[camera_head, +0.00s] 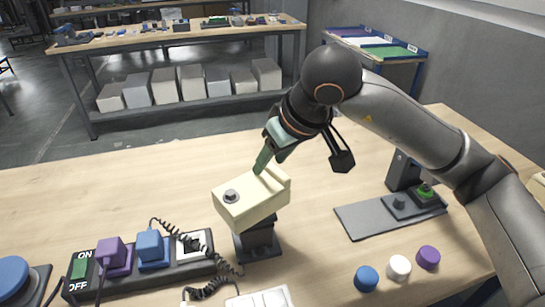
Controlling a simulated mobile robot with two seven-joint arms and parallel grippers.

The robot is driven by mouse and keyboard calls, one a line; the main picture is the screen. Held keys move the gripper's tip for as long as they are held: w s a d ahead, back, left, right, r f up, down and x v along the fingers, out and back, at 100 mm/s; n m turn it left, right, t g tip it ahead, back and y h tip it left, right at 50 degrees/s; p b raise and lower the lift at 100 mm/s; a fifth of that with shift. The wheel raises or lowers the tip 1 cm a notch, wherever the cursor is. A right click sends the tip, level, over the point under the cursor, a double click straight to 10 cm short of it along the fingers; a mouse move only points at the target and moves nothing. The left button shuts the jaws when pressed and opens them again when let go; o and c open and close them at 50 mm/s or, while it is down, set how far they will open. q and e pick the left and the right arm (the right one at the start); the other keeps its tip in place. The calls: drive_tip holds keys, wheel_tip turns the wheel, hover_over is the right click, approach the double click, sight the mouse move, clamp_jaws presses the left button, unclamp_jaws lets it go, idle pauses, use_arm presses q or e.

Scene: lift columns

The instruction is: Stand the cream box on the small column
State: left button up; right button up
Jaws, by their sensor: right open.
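The cream box (250,203) has a round grey knob on its top and a raised ridge at its right side. It is directly above the small dark column (257,241), and its underside appears to meet the column's top; the contact itself is hidden. The column stands on the wooden table. My right gripper (264,161), with green fingers, comes down from above at the box's far top edge, beside the ridge. It is open; I cannot tell whether a finger touches the box. My left gripper is not in view.
A power strip (200,269) with purple and blue plugs and a coiled cord lies left of the column. Blue (367,278), white (399,267) and purple (428,257) caps lie at front right. A grey plate (362,220) with a dark upright stands at right. The table's back left is clear.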

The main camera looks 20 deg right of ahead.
drive_tip(key=v, duration=1.2)
